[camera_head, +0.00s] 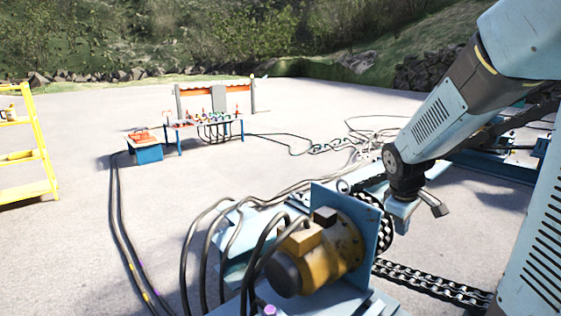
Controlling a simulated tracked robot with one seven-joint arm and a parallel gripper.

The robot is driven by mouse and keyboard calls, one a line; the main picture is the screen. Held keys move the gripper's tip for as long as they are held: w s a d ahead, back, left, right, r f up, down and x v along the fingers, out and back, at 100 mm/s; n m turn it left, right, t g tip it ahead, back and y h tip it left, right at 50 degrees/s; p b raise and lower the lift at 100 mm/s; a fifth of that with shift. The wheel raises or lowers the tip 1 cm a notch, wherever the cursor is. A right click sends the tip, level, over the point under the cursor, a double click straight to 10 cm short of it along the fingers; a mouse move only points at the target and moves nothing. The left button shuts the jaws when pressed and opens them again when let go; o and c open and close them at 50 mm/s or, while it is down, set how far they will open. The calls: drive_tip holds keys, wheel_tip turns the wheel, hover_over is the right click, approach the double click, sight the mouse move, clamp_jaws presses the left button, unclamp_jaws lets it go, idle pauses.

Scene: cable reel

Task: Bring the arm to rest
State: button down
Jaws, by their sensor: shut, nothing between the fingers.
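My arm comes in from the upper right and reaches down to the left, bent at a grey joint. My gripper (437,208) is at its lower end, small in the picture, and shut with nothing in it. It hangs just to the right of a blue upright plate (362,215) that carries a yellow motor (315,255). I cannot tell how far the gripper is from the plate or the dark chain (430,280) below it. The far side of the gripper is hidden.
Black hoses (188,250) arch around the motor and run over the pale ground. A blue-legged table (203,126) with small coloured fittings stands farther back, beside a blue box (147,152). A yellow shelf (40,155) stands at the left. The ground at centre left is mostly clear.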

drive_tip(key=s+a+r+m+t+y, duration=0.1)
drive_tip(key=s+a+r+m, duration=0.2)
drive_tip(key=s+r, duration=0.3)
drive_tip(key=s+a+r+m+t+y, duration=0.1)
drive_tip(key=s+a+r+m+t, duration=0.1)
drive_tip(key=s+a+r+m, duration=0.2)
drive_tip(key=s+r, duration=0.3)
drive_tip(key=s, duration=0.4)
drive_tip(key=shift+r+m, duration=0.2)
drive_tip(key=shift+m, duration=0.2)
